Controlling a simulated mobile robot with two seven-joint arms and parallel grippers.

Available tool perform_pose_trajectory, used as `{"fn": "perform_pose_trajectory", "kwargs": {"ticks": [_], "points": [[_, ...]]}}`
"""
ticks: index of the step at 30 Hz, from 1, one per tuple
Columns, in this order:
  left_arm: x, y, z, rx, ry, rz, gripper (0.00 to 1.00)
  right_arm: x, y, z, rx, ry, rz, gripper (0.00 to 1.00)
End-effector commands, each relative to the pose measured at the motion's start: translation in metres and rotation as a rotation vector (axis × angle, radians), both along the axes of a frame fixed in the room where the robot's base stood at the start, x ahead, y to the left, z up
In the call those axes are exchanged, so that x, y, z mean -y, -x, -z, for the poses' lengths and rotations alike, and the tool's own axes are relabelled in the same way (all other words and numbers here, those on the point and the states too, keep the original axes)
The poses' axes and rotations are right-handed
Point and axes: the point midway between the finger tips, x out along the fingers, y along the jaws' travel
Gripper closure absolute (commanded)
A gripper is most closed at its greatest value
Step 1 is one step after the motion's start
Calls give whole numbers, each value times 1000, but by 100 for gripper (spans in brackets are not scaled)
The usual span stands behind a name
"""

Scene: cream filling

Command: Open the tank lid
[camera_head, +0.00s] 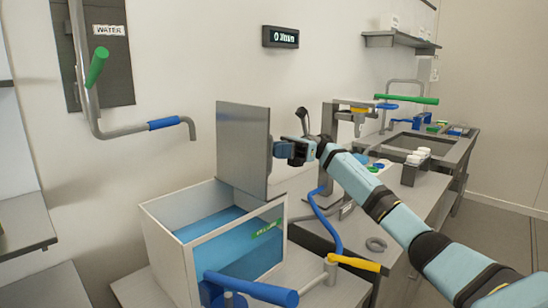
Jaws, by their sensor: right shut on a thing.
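The tank (168,238) is a white open-topped box with blue inside, at the lower middle of the head view. Its lid (240,140) is a flat grey panel. The lid stands upright along the tank's back right side, so the top of the tank is open. My right gripper (282,150) is at the right face of the lid and is shut on it; the exact contact is hard to see. My right arm reaches in from the lower right. My left gripper is not in view.
A pipe with a blue end (165,123) hangs at the upper left, beside a green handle (97,67). A blue handle (252,290) and a yellow handle (354,263) are at the tank's front right. Sink counters (455,155) stand behind my arm.

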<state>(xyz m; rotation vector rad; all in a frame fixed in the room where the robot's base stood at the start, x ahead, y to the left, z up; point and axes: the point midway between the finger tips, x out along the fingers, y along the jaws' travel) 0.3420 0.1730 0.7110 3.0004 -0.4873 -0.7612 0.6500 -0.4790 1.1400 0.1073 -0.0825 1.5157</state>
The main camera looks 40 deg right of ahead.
Motion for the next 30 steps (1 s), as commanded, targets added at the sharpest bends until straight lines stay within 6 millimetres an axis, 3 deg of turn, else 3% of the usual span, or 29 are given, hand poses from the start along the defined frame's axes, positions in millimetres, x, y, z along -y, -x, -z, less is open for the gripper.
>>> {"fn": "perform_pose_trajectory", "kwargs": {"ticks": [6, 11, 22, 26, 30], "points": [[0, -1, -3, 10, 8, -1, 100, 7, -1, 3, -10, -27, 9, 98], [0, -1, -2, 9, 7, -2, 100, 6, -1, 3, -10, -25, 7, 62], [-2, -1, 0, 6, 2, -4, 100, 10, -1, 3, -9, -24, 6, 62], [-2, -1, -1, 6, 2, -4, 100, 29, 0, 6, -10, -25, 8, 62], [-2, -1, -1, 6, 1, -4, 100, 60, 2, 9, -8, -26, 9, 62]]}}
